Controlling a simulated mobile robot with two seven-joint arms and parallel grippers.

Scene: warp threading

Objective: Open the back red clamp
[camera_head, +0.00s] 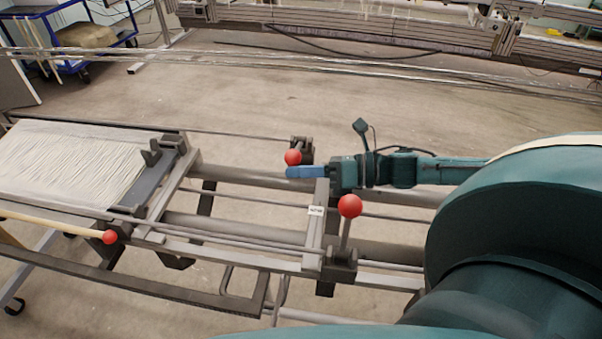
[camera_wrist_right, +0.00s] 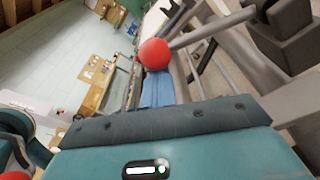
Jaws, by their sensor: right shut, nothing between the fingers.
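The back red clamp shows as a red ball knob (camera_head: 293,157) by a dark bracket on the far rail of the loom frame. A second red-knobbed clamp (camera_head: 350,205) stands upright on the near side, its lever rising from a dark block. My right gripper (camera_head: 300,172) reaches in from the right, its blue fingers shut and empty, just below the back knob. In the right wrist view a red knob (camera_wrist_right: 154,54) sits at the tips of the blue fingers (camera_wrist_right: 158,90), on a grey lever. I cannot tell whether they touch. My left gripper is not in view.
A third red knob (camera_head: 110,237) is at the left on the frame's near side. White warp threads (camera_head: 65,160) cover the left end. Long metal rails (camera_head: 240,175) run across the frame. Open floor (camera_head: 300,95) lies behind, before another machine.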

